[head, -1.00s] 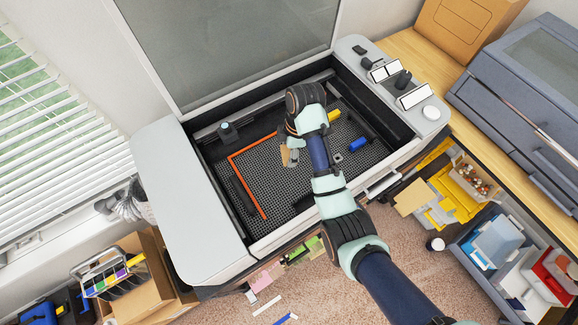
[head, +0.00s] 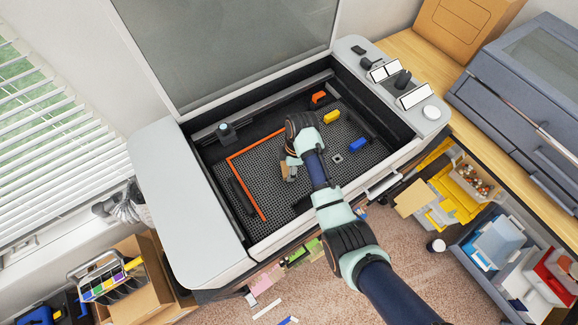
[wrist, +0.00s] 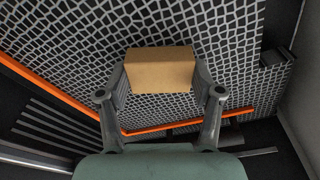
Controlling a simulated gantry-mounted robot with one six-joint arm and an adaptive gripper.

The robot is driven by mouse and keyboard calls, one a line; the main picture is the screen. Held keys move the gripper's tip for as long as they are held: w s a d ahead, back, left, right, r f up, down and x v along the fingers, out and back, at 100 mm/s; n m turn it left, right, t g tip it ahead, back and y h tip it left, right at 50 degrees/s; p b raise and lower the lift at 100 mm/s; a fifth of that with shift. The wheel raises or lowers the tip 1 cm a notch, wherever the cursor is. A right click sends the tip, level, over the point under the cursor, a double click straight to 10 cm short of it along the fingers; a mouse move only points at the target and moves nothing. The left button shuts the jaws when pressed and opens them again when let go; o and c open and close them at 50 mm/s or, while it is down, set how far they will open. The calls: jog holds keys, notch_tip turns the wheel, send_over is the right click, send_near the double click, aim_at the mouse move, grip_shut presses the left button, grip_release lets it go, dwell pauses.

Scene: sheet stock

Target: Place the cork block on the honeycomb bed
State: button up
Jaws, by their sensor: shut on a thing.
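The cork block (wrist: 159,70) is a tan rectangular block between the two fingers of my gripper (wrist: 160,82) in the wrist view. My gripper is shut on it. In the head view my gripper (head: 290,170) is over the middle of the honeycomb bed, and the block is mostly hidden by the gripper. The honeycomb bed (head: 265,180) is a dark mesh inside the open machine. It also shows behind the block in the wrist view (wrist: 230,45). I cannot tell whether the block touches the bed.
An orange L-shaped strip (head: 245,192) lies along the bed's left and back sides. A yellow block (head: 331,117), a blue block (head: 358,145), a small grey square piece (head: 338,158) and an orange piece (head: 318,98) stand to the right. The machine's raised walls surround the bed.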

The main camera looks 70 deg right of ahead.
jog(key=o, duration=0.9)
jog(key=shift+c, duration=0.2)
notch_tip(320, 180, up, 12)
jog(key=s+p, duration=0.1)
jog(key=p, duration=0.2)
jog(key=shift+s+d, duration=0.25)
jog(key=shift+d, duration=0.2)
